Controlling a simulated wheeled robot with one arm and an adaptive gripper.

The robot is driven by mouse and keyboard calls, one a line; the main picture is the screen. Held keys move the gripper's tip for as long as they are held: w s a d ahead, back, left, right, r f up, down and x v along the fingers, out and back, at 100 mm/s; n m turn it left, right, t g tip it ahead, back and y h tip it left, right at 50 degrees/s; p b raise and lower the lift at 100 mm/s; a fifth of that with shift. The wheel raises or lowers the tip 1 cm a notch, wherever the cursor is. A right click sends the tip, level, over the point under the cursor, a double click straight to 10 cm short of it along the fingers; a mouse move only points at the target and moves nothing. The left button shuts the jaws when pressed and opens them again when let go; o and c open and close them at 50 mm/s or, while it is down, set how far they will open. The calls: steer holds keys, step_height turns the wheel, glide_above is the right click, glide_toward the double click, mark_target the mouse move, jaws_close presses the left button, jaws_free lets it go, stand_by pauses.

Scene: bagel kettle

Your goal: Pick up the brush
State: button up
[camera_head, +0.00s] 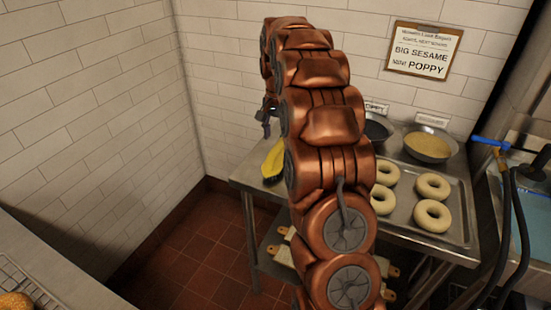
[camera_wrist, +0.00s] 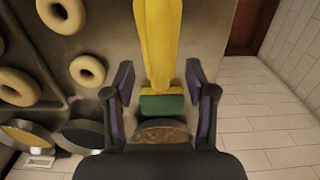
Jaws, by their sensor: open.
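The brush has a long yellow handle (camera_wrist: 158,40) that runs up from between my fingers in the wrist view, with a green block (camera_wrist: 162,103) at its lower end. In the head view the yellow part of the brush (camera_head: 274,160) lies on the left end of the steel table (camera_head: 246,178), partly hidden by my arm. My gripper (camera_wrist: 160,82) is open, with one finger on each side of the brush near the green block. No contact shows. A round brown patch below the green block is partly covered by my gripper, and I cannot tell what it is.
A tray (camera_head: 456,190) of bagels (camera_head: 433,186) lies on the table, right of my arm. Behind it stand a bowl of pale seeds (camera_head: 429,145) and a dark bowl (camera_head: 378,130). A tiled wall backs the table. Open floor (camera_head: 205,260) lies to the left.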

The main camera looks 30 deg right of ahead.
mark_target(277, 147)
steer(key=shift+s+a+f+p, duration=0.15)
steer(key=shift+f+p, duration=0.35)
steer(key=shift+f, duration=0.9)
steer(key=shift+s+f+p, duration=0.15)
steer(key=shift+f+p, duration=0.35)
steer(key=shift+f, duration=0.85)
jaws_close()
